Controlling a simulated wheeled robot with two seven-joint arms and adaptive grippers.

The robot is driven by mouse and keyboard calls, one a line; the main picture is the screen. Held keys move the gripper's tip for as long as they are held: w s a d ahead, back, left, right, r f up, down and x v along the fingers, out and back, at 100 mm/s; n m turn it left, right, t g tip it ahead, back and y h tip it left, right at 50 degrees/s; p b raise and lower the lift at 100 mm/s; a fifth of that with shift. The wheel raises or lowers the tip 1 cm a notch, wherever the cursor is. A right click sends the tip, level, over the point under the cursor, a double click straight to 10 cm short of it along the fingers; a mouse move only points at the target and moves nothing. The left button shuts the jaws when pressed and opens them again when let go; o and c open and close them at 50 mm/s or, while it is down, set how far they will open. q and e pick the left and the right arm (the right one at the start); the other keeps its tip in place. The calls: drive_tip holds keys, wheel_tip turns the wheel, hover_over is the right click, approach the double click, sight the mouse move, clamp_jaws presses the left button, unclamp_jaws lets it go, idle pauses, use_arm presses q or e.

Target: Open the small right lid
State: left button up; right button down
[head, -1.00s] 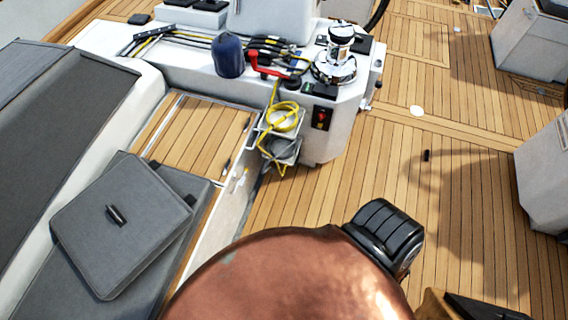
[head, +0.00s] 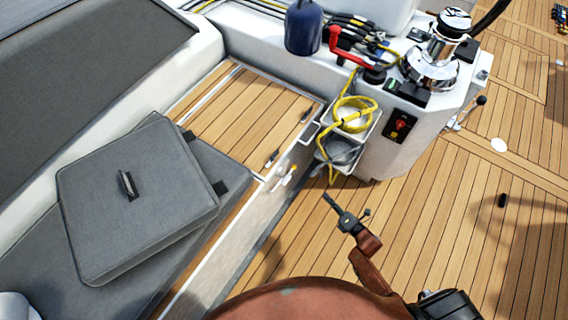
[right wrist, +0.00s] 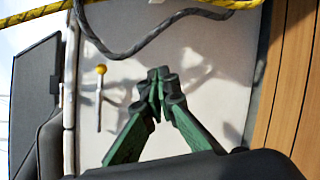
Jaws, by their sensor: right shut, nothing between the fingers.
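The teak-planked lid (head: 245,115) lies flat and closed in the white bench top, left of the cockpit console. Two small dark fittings lie near its right edge, one at the lower corner (head: 272,158) and one further up (head: 305,113). My right gripper (head: 329,199) is shut and empty, over the deck to the right of the bench side and apart from the lid. In the right wrist view its green fingers (right wrist: 158,82) meet in front of a white panel. A yellow-tipped pin (right wrist: 100,85) shows left of them. My left gripper is out of view.
Grey cushions (head: 140,200) lie on the bench left of the lid. Beyond the gripper, white side pockets (head: 345,150) hold yellow and grey ropes. The console carries a chrome winch (head: 435,60) and a red handle (head: 345,45). The teak deck (head: 440,200) on the right is mostly open.

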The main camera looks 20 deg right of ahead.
drive_tip(key=w+a+r+n+y+b, duration=0.3)
drive_tip(key=w+a+r+n, duration=0.1)
drive_tip(key=n, duration=0.1)
drive_tip(key=w+a+r+n+t+y+b, duration=0.1)
drive_tip(key=w+a+r+n+y+b, duration=0.2)
drive_tip(key=w+a+r+n+b, duration=0.1)
drive_tip(key=w+a+r+n+y+b, duration=0.2)
drive_tip(key=w+a+n, duration=0.3)
drive_tip(key=n, duration=0.3)
drive_tip(key=shift+w+r+y+b, duration=0.2)
drive_tip(key=shift+w+r+b, duration=0.05)
drive_tip(key=shift+r+b, duration=0.2)
drive_tip(key=shift+w+r+y+b, duration=0.2)
drive_tip(key=shift+r+b, duration=0.25)
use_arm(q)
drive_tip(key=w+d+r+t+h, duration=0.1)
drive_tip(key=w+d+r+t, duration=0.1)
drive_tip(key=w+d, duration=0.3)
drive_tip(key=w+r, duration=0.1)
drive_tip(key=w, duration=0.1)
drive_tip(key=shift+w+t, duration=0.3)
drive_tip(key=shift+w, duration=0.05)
use_arm(e)
drive_tip(key=shift+w+a+r, duration=0.2)
drive_tip(key=shift+w+a, duration=0.05)
drive_tip(key=shift+w, duration=0.1)
